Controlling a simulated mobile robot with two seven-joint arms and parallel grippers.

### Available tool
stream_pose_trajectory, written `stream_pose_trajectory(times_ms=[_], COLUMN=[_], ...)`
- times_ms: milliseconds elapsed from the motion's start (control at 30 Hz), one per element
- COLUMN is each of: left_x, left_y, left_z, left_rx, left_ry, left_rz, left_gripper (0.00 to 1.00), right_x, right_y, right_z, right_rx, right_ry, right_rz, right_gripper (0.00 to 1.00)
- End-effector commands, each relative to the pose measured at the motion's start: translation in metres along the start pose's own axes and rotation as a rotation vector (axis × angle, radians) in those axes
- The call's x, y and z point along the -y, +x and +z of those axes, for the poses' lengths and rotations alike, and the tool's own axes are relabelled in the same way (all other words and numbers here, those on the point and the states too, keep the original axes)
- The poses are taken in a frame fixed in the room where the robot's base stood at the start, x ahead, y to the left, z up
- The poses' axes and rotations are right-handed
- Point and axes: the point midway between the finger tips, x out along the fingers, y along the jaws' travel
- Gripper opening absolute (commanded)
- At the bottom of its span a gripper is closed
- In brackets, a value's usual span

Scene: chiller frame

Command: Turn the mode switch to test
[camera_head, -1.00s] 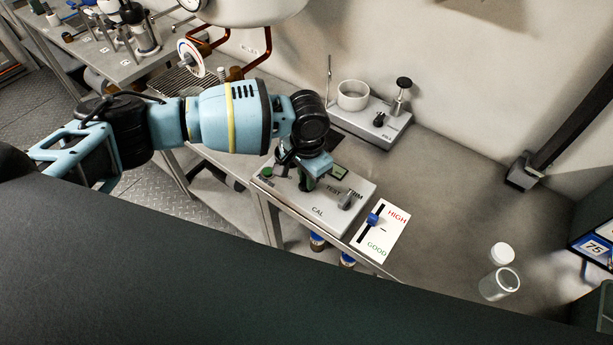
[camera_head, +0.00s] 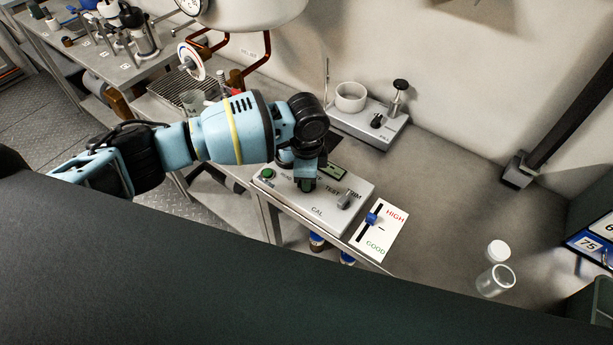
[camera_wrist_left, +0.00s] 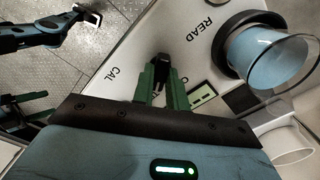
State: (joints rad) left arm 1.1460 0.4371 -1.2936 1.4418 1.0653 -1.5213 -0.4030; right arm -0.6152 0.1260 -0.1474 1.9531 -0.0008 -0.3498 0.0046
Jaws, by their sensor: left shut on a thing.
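The mode switch is a small black knob (camera_wrist_left: 160,72) on a pale panel (camera_head: 322,216), with CAL and READ lettered around it in the left wrist view. TEST (camera_head: 333,191) is lettered to the right of the gripper in the head view. My left gripper (camera_head: 306,186) points down onto the panel. In the left wrist view its green fingers (camera_wrist_left: 161,88) are shut on the knob, one on each side. The fingers hide much of the knob, so I cannot tell which label it points to.
A grey TRIM knob (camera_head: 347,201), a green button (camera_head: 267,174) and a small display (camera_head: 334,171) are on the panel. A HIGH/GOOD slider card (camera_head: 383,229) lies beside it. A clear jar (camera_head: 495,281) stands at right. A cup with blue contents (camera_wrist_left: 268,57) is close to the gripper.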

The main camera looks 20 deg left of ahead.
Motion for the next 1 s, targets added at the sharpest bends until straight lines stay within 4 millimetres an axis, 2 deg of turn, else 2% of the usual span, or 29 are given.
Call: stream_pose_trajectory(times_ms=[633, 667, 800, 1000], left_x=[0.0003, 0.0003, 0.0002, 0.0001], left_y=[-0.0008, -0.0008, -0.0006, -0.0004], left_z=[-0.0005, -0.0005, -0.0005, -0.0004], left_rx=[-0.002, -0.002, -0.001, -0.001], left_ry=[0.048, 0.048, 0.047, 0.047], left_rz=[-0.001, -0.001, -0.001, 0.000], left_gripper=[0.00, 0.18, 0.36, 0.36], right_x=[0.0001, 0.0001, 0.0002, 0.0004], right_y=[-0.0003, -0.0004, -0.0004, -0.0004], right_z=[-0.0012, -0.0012, -0.0011, -0.0010], right_rx=[-0.002, -0.002, -0.002, -0.002], right_ry=[0.000, 0.000, 0.000, 0.000], right_rz=[0.000, 0.000, 0.000, -0.001], right_gripper=[0.68, 0.68, 0.68, 0.68])
